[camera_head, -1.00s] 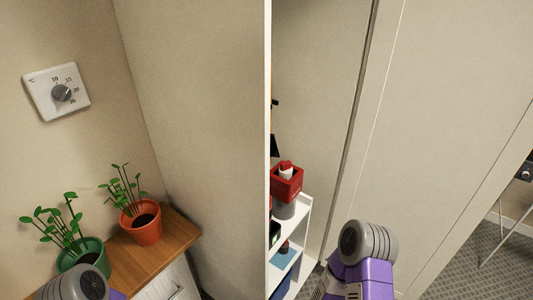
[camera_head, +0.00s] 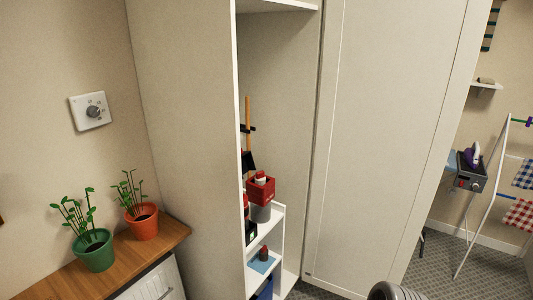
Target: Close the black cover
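I cannot make out a clear black cover in the head view. A dark box (camera_head: 251,230) shows partly inside the tall open cabinet (camera_head: 240,100), but I cannot tell if it has a cover. A grey box with a dark front (camera_head: 471,173) stands at the right by the ironing gear; no open lid shows on it. Only a grey rounded joint of my arm shows at the bottom edge. Neither gripper is in view.
A white shelf rack (camera_head: 281,235) in the cabinet holds a red box (camera_head: 261,189). A large pale door panel (camera_head: 390,150) stands beside it. A wooden counter (camera_head: 172,240) bears two potted plants. A drying rack (camera_head: 484,197) stands right on carpet.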

